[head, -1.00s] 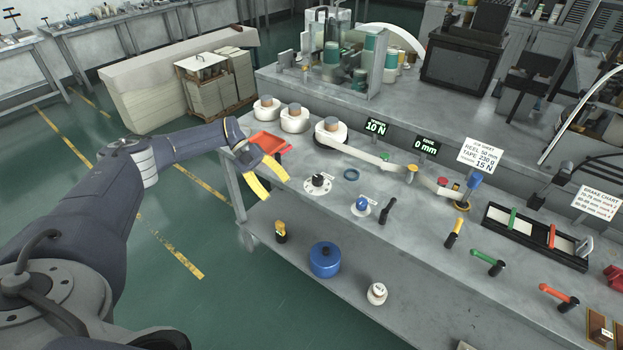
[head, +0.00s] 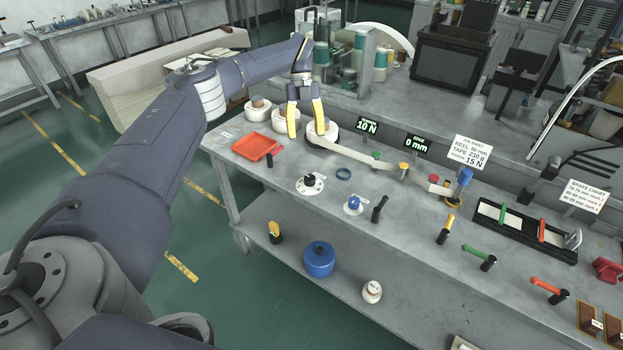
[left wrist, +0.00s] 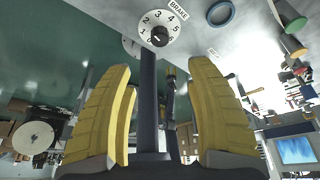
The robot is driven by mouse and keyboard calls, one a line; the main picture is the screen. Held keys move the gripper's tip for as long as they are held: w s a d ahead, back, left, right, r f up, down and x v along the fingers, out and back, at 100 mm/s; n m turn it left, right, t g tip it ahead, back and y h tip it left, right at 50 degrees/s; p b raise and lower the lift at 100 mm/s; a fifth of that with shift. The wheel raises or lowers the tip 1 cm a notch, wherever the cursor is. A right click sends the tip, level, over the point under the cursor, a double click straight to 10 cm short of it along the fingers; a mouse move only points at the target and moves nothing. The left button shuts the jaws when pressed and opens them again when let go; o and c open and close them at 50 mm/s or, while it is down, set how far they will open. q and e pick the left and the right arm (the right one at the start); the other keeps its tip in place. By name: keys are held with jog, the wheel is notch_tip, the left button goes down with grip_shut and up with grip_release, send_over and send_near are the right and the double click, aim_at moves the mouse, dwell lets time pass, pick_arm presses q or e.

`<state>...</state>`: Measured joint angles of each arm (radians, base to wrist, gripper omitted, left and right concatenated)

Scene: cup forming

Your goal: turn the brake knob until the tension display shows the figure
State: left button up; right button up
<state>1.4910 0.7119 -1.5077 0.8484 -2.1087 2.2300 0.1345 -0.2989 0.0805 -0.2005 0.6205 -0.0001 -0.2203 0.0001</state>
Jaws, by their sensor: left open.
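The brake knob (head: 310,181) is a black knob on a round white dial on the bench. In the left wrist view the dial (left wrist: 170,20) shows numbers and a BRAKE label, with the black knob (left wrist: 159,37) in its middle; its exact setting is too small to read surely. The tension display (head: 367,126) reads 10 N. The job sheet (head: 471,153) gives 15 N. My left gripper (head: 305,112) is open and empty, its yellow fingers over the white reels, behind the knob and apart from it. My right gripper is out of view.
A tape runs from the front white reel (head: 321,138) to the right past guide posts. A red tray (head: 257,147) lies at the bench's left end. A blue ring (head: 344,173), a blue knob (head: 354,202) and a black lever (head: 379,208) stand near the dial. A display (head: 417,143) reads 0 mm.

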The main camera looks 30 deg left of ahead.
aim_at(310, 177)
pick_arm(q)
jog(key=x, duration=1.5)
jog(key=shift+d+f, duration=0.1)
jog(key=shift+d, duration=0.05)
grip_shut()
